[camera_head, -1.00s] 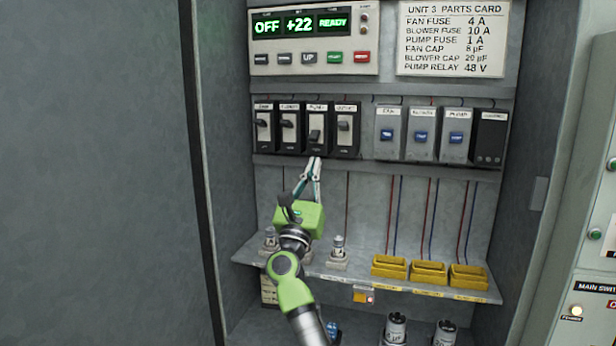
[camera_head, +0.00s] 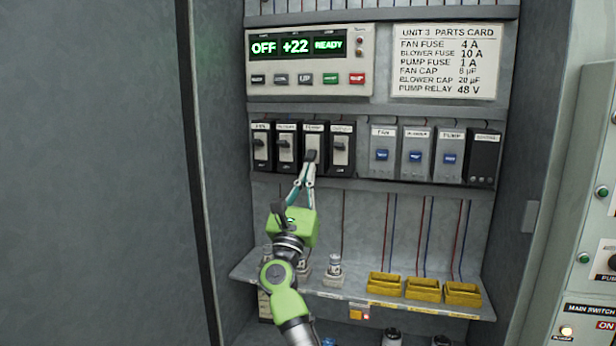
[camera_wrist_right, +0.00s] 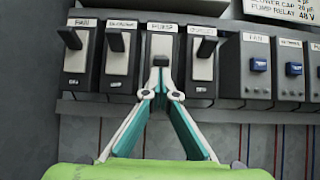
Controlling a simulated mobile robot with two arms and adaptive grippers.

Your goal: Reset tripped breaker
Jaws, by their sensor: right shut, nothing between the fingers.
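The pump breaker (camera_head: 313,170) is the third black-and-white breaker in the left row. Its dark lever (camera_head: 311,155) sits lower than the levers of its neighbours. My right gripper (camera_head: 306,165) is shut and empty, with its tips just below that lever. In the right wrist view the pump lever (camera_wrist_right: 160,60) shows straight above the fingertips (camera_wrist_right: 160,93). Whether the tips touch it I cannot tell. The fan breaker (camera_head: 260,150), blower breaker (camera_head: 286,150) and control breaker (camera_head: 341,152) have raised levers. My left gripper is not in view.
The display panel (camera_head: 310,60) above reads OFF, +22, READY. Grey blocks with blue fronts (camera_head: 416,155) stand to the right of the breakers. Below are a shelf (camera_head: 350,298), yellow trays (camera_head: 422,290) and hanging wires. Cabinet walls close in on both sides.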

